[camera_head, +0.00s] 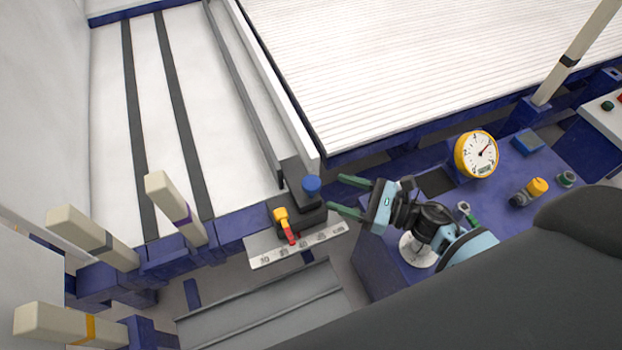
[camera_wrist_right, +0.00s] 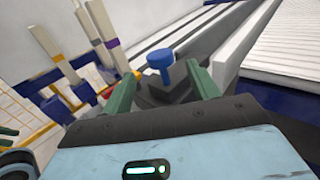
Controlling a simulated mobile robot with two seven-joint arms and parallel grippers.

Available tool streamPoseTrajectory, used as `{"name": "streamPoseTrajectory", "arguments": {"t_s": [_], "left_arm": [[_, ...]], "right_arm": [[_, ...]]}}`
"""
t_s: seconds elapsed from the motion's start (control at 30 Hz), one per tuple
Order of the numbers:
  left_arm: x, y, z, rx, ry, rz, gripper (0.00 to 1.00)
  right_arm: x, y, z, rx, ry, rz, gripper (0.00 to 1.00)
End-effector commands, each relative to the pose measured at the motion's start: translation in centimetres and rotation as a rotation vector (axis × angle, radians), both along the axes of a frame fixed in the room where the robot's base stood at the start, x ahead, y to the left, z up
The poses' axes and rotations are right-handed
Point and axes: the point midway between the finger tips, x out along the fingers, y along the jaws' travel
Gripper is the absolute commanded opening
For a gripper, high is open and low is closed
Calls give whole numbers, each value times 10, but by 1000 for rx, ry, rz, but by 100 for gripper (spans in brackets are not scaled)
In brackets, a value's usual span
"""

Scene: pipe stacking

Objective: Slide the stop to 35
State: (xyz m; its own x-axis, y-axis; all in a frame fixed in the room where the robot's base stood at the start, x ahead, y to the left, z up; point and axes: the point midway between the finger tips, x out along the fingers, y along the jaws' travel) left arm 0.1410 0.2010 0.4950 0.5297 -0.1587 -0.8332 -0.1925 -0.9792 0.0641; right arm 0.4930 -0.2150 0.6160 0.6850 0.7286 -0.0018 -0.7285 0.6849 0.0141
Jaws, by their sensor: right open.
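The stop is a dark block (camera_head: 284,219) with a blue knob (camera_head: 311,184) on top, a yellow lever (camera_head: 281,217) and a red pointer (camera_head: 291,237). It stands at the end of a long rail. The pointer's tip lies over a pale number scale (camera_head: 324,237), between 10 and the higher marks; I cannot read its exact value. My right gripper (camera_head: 339,195) is open and empty, just right of the blue knob, fingers toward it. In the right wrist view the knob (camera_wrist_right: 160,61) shows between and beyond the fingertips. Green finger-like strips at that view's left edge may be my left gripper.
Cream posts (camera_head: 93,238) with coloured bands stand at the left. A white ribbed table (camera_head: 400,60) lies behind the stop. A yellow gauge (camera_head: 476,154) and a yellow-topped fitting (camera_head: 529,192) sit on the blue surface at the right.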

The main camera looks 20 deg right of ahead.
Motion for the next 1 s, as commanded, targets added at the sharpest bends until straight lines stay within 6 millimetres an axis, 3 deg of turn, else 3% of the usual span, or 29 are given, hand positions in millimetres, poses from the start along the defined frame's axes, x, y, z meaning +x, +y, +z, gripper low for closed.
{"name": "streamPoseTrajectory", "arguments": {"t_s": [0.27,0.7,1.0], "left_arm": [[-5,0,0,0,10,-2,34],[-13,0,0,0,25,-1,34],[-10,0,1,-1,18,0,34]], "right_arm": [[5,4,2,-10,-14,5,60],[46,47,2,-7,-11,3,60],[54,57,1,-9,-10,4,60]]}}
